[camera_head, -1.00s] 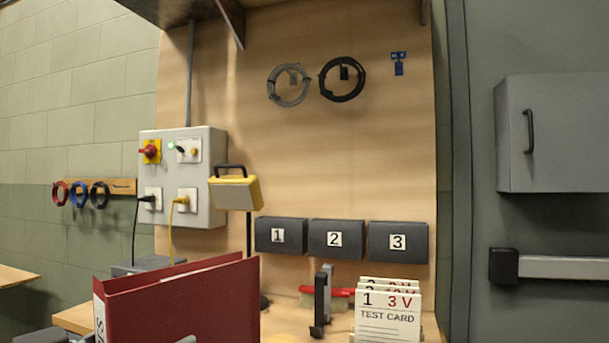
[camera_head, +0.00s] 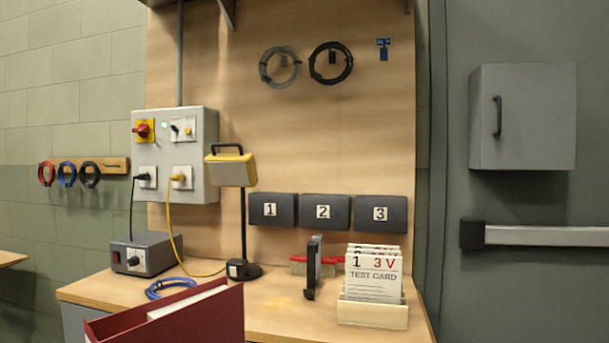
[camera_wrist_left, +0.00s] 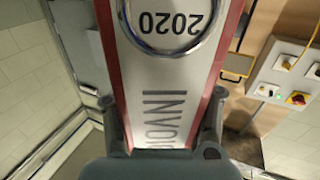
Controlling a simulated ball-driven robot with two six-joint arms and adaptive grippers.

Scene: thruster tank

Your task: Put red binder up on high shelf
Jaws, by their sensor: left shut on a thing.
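The red binder (camera_head: 190,322) shows at the bottom left of the head view, with its top edges and white pages visible and its lower part cut off. My left gripper (camera_wrist_left: 160,105) is shut on the binder, one finger on each side of the spine. The high shelf is almost out of view; a dark bracket (camera_head: 228,12) shows at the head view's top edge. My right gripper is not in view.
The wooden bench (camera_head: 290,315) holds a grey power unit (camera_head: 145,254), a lamp (camera_head: 232,170), a black upright clamp (camera_head: 313,266) and a test card holder (camera_head: 372,314). A switch box (camera_head: 175,155) and numbered bins (camera_head: 325,212) are on the back panel. A grey cabinet (camera_head: 525,115) hangs right.

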